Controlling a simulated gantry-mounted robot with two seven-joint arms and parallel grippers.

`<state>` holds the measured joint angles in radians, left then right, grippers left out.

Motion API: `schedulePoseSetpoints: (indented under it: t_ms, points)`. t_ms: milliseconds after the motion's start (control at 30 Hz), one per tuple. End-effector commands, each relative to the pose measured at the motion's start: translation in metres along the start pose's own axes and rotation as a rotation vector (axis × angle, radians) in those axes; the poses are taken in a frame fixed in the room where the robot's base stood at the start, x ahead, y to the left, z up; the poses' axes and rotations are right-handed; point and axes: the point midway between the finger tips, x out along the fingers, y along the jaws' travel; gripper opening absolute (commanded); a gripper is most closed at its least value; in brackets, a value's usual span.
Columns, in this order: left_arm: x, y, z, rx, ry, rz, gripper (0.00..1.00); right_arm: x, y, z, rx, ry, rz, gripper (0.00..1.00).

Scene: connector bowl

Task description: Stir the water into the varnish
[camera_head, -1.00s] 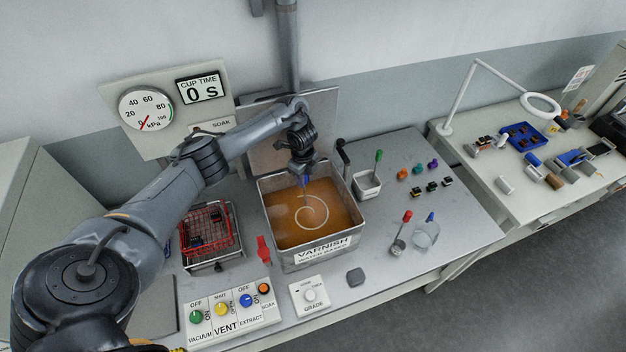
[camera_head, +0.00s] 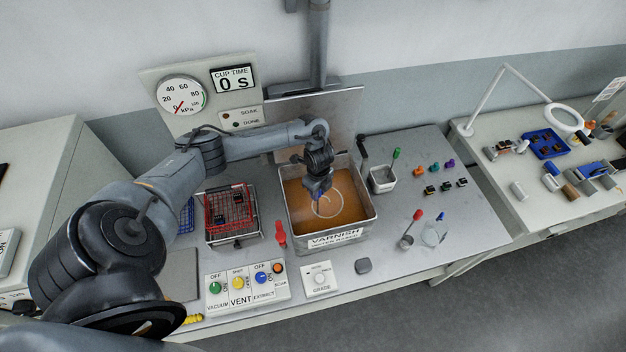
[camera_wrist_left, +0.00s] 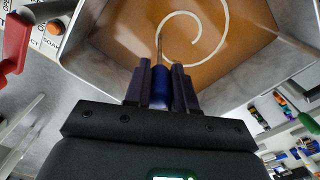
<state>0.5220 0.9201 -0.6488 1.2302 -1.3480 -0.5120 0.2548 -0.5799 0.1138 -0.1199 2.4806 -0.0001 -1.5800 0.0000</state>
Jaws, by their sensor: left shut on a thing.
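The metal tank labelled VARNISH (camera_head: 332,240) holds amber-brown varnish (camera_head: 350,208) with a pale spiral streak (camera_head: 328,204) on its surface. My left gripper (camera_head: 318,192) is over the tank, just behind and left of the spiral's middle. In the left wrist view the gripper (camera_wrist_left: 160,80) is shut on the blue handle of a thin stirring rod (camera_wrist_left: 159,93). The rod's thin shaft reaches toward the varnish at the spiral; how deep its tip is I cannot tell. My right gripper is out of view.
A red wire basket (camera_head: 229,207) stands left of the tank. A small metal container (camera_head: 382,180) with a green-handled tool is to the right. A glass beaker (camera_head: 434,236), a red-handled tool (camera_head: 408,240) and a control panel (camera_head: 246,285) are nearer the front.

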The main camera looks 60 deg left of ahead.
Motion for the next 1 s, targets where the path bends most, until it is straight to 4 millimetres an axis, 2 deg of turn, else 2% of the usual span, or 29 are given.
schedulePoseSetpoints:
  t_ms: [333,667,1000]
  points:
    - [0.000,-0.024,-0.036,0.000,0.003,-0.002,0.00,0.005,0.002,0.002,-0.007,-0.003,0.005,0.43]
    - [0.004,-0.064,-0.040,-0.002,0.001,-0.004,0.00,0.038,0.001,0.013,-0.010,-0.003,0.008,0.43]
    - [0.001,-0.086,-0.022,-0.001,0.000,-0.002,0.00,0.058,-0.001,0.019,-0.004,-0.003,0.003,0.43]
